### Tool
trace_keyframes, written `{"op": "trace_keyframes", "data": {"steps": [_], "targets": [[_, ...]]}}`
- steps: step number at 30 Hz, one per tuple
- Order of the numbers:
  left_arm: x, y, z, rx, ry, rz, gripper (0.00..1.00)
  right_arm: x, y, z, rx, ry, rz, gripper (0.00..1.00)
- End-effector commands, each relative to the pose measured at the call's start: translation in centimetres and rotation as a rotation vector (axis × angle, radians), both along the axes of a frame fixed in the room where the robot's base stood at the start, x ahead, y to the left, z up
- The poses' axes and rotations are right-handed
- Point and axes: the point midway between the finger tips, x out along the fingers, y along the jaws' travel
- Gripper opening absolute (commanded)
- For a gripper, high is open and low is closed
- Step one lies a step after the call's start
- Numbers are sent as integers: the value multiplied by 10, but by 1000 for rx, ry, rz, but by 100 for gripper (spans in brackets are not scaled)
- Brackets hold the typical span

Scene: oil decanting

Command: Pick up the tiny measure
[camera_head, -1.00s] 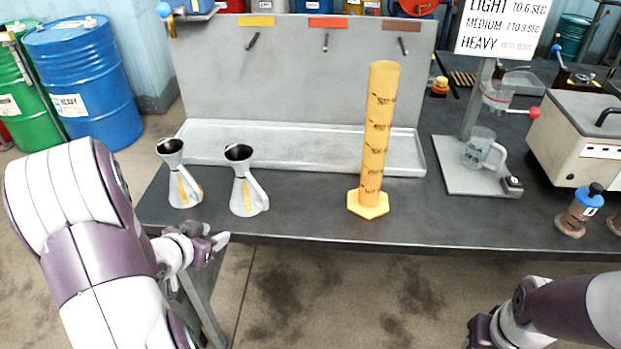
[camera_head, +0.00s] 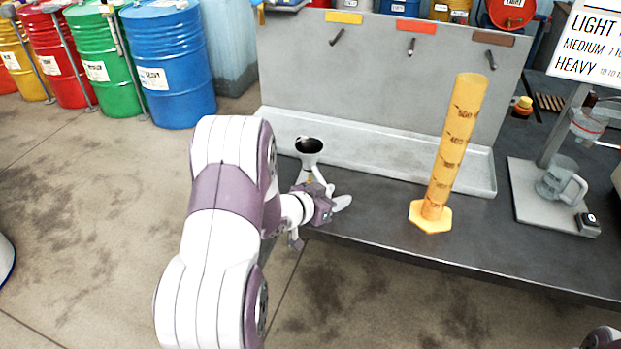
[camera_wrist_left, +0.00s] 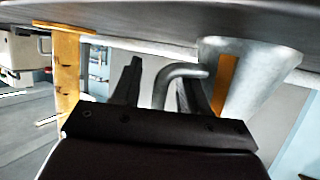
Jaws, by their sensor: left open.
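One metal measure (camera_head: 309,146) with a dark funnel mouth stands on the dark bench, partly hidden by my left gripper. The second measure does not show in the head view; my left arm covers that stretch of bench. My left gripper (camera_head: 322,205) is open at the bench's front edge, low in front of the visible measure. In the left wrist view, which is upside down, a measure (camera_wrist_left: 258,68) with a yellow strip shows close by. Its curved handle (camera_wrist_left: 177,72) appears between the two dark fingers (camera_wrist_left: 160,76); contact cannot be told.
A tall yellow graduated cylinder (camera_head: 454,150) stands to the right on the bench and also shows in the left wrist view (camera_wrist_left: 66,70). A grey tray (camera_head: 390,155) runs behind. A glass mug (camera_head: 556,178) stands on a plate at right. Bench between gripper and cylinder is clear.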

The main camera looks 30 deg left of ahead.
Motion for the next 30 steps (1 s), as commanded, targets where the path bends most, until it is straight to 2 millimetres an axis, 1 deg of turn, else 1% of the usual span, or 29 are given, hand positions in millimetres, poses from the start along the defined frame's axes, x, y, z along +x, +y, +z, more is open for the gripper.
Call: {"op": "trace_keyframes", "data": {"steps": [4,5,6,8,9,23,30], "targets": [[0,0,0,0,0,0,44,0,0,0,0,0,0,43],[0,0,0,0,0,0,34,0,0,0,0,0,0,43],[0,0,0,0,0,0,21,0,0,0,0,0,0,43],[0,0,0,0,0,0,1,0,0,0,0,0,0,43],[0,0,0,1,0,0,0,0,0,0,0,0,0,43],[0,0,3,2,-4,-1,0,0,0,0,0,0,0,43],[0,1,16,2,-4,0,0,0,0,2,0,0,0,43]]}}
